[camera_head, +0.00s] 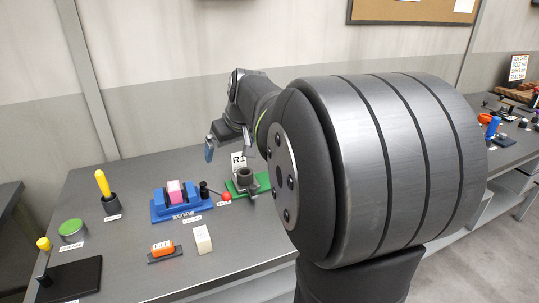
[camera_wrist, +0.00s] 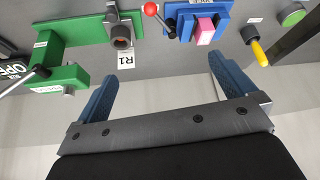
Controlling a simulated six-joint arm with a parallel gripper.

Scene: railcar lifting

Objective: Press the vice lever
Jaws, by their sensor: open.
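The blue vice (camera_head: 182,208) sits on the grey bench with a pink block (camera_head: 175,191) between its dark jaws. Its lever, a dark rod ending in a red ball (camera_head: 227,196), points right from the vice. In the wrist view the vice (camera_wrist: 184,20), pink block (camera_wrist: 205,30) and red ball (camera_wrist: 150,8) show at the top, beyond the fingers. My gripper (camera_head: 229,152) is open and empty, raised above the back of the bench, apart from the lever. In the wrist view both blue fingers of my gripper (camera_wrist: 162,68) are spread wide.
A green fixture (camera_head: 262,181) with a grey socket (camera_head: 245,177) stands right of the lever, close to the red ball. A white block (camera_head: 203,240) and an orange item (camera_head: 162,248) lie in front. A yellow-handled tool (camera_head: 103,183) stands in a dark cup at left. My arm hides the bench's right part.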

